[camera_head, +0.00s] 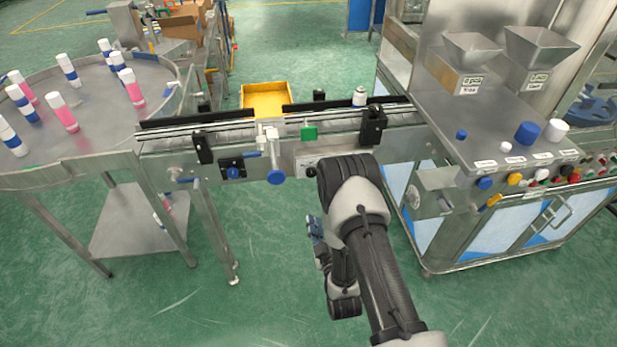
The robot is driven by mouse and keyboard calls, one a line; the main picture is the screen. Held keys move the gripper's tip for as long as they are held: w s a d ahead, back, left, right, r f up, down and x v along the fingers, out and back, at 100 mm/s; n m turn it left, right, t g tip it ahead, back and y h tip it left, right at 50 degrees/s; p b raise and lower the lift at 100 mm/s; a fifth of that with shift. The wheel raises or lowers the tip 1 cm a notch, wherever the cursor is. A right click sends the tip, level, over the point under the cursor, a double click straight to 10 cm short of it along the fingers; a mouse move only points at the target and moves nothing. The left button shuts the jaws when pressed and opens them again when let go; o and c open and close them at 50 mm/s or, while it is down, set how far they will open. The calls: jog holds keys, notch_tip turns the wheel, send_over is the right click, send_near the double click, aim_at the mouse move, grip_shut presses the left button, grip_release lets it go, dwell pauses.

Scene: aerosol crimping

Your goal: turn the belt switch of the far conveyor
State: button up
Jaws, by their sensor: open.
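A conveyor (215,140) with black side rails runs between the round steel table and the steel machine. I cannot tell whether it is the far one. A light box (306,163) with a small black knob sits on its front side, partly behind my arm; it may be the belt switch. A dark box with a blue knob (232,172) is farther left on the same side. My gripper (315,229) is small and partly hidden beside my arm, in front of and below the conveyor, apart from both boxes. It is open, and I see nothing in it.
The round table (95,130) holds several white, blue and pink cans. A white can (360,96) stands on the conveyor's right end. A blue handwheel (276,177) juts forward. A yellow bin (266,100) is behind. The machine (470,140) stands right. Green floor is free in front.

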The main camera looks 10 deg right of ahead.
aim_at(312, 174)
jog(key=w+b, duration=0.3)
jog(key=w, duration=1.3)
jog(key=shift+w+b, duration=0.1)
jog(key=shift+b, duration=0.25)
jog(key=shift+c, duration=0.4)
jog(key=c, duration=1)
